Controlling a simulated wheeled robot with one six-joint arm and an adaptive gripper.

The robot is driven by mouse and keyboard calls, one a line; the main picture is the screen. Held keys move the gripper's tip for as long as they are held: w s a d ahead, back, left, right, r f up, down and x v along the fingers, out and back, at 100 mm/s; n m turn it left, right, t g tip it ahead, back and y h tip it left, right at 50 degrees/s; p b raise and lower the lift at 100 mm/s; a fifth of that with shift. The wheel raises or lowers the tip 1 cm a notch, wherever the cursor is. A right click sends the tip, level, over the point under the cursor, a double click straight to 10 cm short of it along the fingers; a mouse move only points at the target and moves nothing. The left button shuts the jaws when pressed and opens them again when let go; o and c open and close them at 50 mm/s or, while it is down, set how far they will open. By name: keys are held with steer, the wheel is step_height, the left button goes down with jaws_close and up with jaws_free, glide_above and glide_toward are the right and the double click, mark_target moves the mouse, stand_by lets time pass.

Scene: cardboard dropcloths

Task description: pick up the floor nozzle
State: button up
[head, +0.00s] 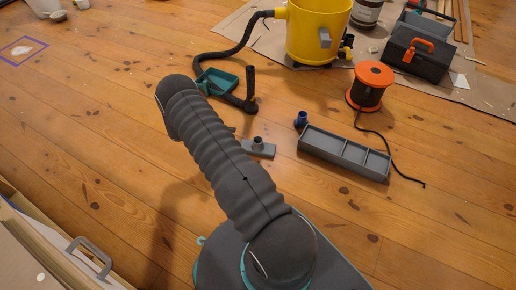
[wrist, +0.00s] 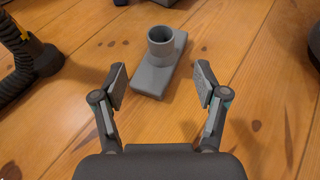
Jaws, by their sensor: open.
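The floor nozzle (head: 260,149) is a flat grey block with a round upright socket, lying on the wooden floor just right of my arm in the head view. In the wrist view the floor nozzle (wrist: 160,72) lies ahead, near the top centre, with its socket upward. My gripper (wrist: 160,90) is open and empty, its two fingers apart on either side of the nozzle's near end. I cannot tell the exact height of the fingers above the floor. In the head view my gripper is hidden behind my arm.
A grey compartment tray (head: 344,153) stands to the right, with a blue fitting (head: 300,119) at its corner. An orange cable reel (head: 370,86), a yellow vacuum drum (head: 316,32) with a black hose (head: 236,50), a green tray (head: 218,82) and a toolbox (head: 418,52) stand farther back.

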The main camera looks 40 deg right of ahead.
mark_target(258, 140)
steer(key=x, duration=1.1)
steer(key=shift+s+d+f+b, duration=0.1)
steer(key=shift+s+d+b, duration=0.15)
steer(key=shift+b, duration=0.1)
jaws_close()
